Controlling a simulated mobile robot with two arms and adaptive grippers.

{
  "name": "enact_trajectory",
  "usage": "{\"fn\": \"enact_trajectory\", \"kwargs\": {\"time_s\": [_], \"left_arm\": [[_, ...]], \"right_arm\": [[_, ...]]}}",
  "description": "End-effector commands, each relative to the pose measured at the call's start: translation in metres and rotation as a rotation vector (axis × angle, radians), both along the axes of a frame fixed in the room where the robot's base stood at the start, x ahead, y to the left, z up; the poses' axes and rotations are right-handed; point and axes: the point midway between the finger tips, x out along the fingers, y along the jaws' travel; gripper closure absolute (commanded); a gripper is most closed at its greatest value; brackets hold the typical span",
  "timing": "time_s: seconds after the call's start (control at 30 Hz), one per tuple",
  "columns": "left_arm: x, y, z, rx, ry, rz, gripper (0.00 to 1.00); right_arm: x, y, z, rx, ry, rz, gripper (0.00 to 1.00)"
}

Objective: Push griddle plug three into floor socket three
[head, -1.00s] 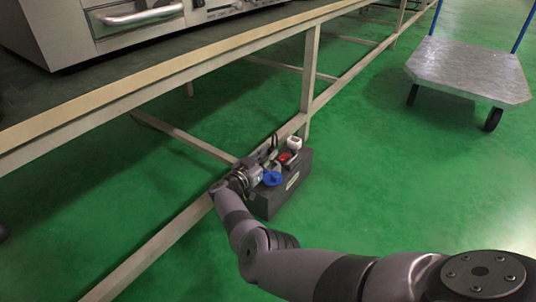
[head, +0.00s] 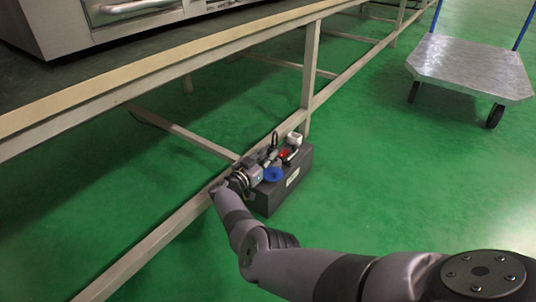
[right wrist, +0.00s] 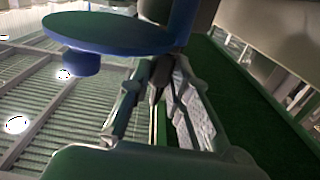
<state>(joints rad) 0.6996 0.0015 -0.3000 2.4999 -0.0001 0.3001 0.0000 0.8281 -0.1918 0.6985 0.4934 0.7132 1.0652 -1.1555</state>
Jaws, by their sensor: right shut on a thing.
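The floor socket box (head: 280,200) is a dark block on the green floor beside the bench's lower rail. On its top are a blue round cap (head: 273,174), a small red part (head: 284,154) and a white part (head: 294,138). I cannot tell which of these belongs to socket three. My right gripper (head: 268,160) is at the box's left side, beside the blue cap, shut on griddle plug three, which is mostly hidden. In the right wrist view the blue cap (right wrist: 105,33) shows large, above and left of the fingers (right wrist: 160,85). My left gripper is out of view.
The bench's lower rail (head: 160,237) runs close along the box's left side, and a bench leg (head: 309,85) stands just behind it. A flat metal cart (head: 468,68) stands at the upper right. The floor right of the box is clear.

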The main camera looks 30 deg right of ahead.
Motion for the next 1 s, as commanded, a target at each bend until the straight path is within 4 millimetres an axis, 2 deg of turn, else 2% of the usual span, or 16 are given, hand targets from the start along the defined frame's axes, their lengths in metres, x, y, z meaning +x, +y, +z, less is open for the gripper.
{"fn": "enact_trajectory", "kwargs": {"time_s": [0.9,0.93,1.0], "left_arm": [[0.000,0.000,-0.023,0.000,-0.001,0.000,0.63],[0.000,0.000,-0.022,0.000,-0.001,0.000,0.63],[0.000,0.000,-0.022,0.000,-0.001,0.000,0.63]], "right_arm": [[0.000,0.000,-0.024,-0.001,0.000,0.000,1.00],[0.000,0.000,-0.023,-0.001,0.000,0.000,0.81],[0.000,0.000,-0.022,-0.001,0.000,0.000,0.76]]}}
